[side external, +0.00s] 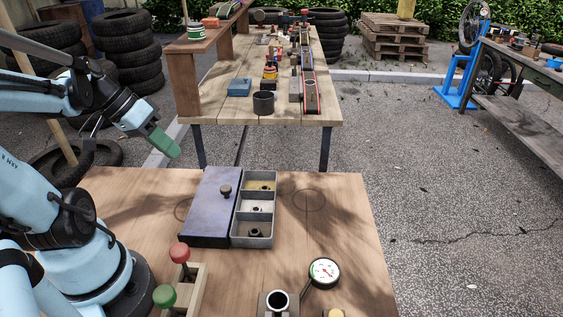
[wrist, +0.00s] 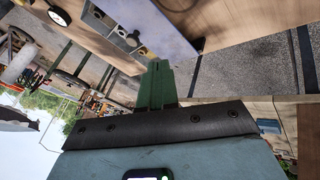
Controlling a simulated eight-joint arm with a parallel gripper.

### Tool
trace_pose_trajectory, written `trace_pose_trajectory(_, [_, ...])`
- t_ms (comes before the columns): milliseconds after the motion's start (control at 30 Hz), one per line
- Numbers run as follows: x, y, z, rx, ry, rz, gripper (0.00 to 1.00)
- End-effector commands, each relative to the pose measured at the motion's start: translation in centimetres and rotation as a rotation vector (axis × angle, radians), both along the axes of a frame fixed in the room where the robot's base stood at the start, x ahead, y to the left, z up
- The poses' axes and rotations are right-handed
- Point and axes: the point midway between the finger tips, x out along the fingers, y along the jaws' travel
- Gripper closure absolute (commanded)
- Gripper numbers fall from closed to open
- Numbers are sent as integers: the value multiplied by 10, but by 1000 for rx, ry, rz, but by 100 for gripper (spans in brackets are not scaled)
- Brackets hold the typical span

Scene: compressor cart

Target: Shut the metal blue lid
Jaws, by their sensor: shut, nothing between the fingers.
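The metal blue lid (side external: 208,212) is a flat grey-blue panel with a dark round knob (side external: 225,190) near its right edge. It lies left of a grey box (side external: 238,236) with three open compartments, each with small parts inside. In the wrist view the lid (wrist: 165,30) shows at the top, its knob (wrist: 133,39) beside the compartments. My gripper (side external: 166,146) has green fingers, shut and empty, in the air to the upper left of the lid. The closed fingers (wrist: 158,66) also show in the wrist view, apart from the lid.
On the front table (side external: 340,225), a red-knobbed lever (side external: 180,253), a green-knobbed lever (side external: 165,296) and a dial gauge (side external: 324,272) stand nearer the camera. A second wooden table (side external: 210,108) with several items stands behind. The front table's right side is mostly clear.

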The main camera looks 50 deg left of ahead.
Motion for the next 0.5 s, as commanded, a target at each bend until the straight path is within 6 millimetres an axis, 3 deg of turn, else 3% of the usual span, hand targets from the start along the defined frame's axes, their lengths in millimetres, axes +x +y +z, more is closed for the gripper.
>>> trace_pose_trajectory(500, [29, -19, -51, 2, 1, -2, 100])
